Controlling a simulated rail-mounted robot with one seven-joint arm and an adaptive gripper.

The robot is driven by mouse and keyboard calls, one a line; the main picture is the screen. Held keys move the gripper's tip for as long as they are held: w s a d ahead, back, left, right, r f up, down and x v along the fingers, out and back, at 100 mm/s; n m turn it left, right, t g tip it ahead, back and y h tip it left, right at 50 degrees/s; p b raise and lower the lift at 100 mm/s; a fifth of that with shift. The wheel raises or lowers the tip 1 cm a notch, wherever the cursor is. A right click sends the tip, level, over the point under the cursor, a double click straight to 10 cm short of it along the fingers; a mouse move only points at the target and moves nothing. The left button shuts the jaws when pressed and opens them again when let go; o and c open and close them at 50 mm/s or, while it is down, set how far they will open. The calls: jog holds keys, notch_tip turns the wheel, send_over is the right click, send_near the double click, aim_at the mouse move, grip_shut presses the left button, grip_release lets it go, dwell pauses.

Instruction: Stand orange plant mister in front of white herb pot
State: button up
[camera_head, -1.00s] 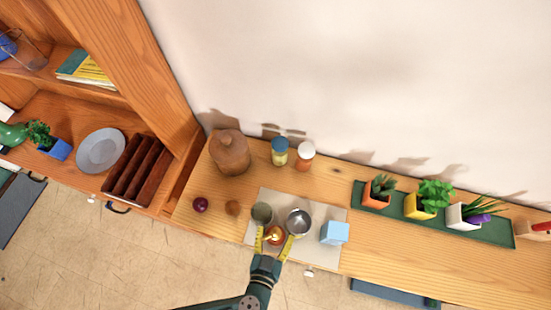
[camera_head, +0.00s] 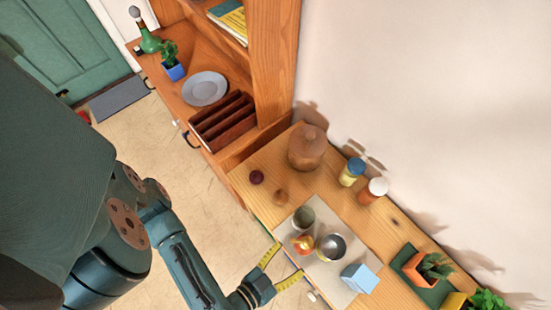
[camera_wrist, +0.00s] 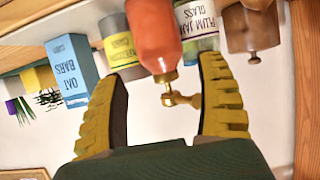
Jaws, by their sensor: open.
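The orange plant mister (camera_head: 303,245), with a brass nozzle, stands on the pale mat at the counter's front. In the wrist view the mister (camera_wrist: 155,32) appears upside down, its neck and brass nozzle between my fingers. My gripper (camera_head: 288,260) is open, with yellow ribbed fingers, at the front edge of the mat. The mister is just beyond the fingertips in the head view, and no grip on it shows.
Behind are a brown jar (camera_head: 307,148) and two lidded jars.

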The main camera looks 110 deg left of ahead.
jog(key=v, duration=0.4)
jog(key=shift+s+d+r, duration=0.1)
jog(key=shift+d, duration=0.05)
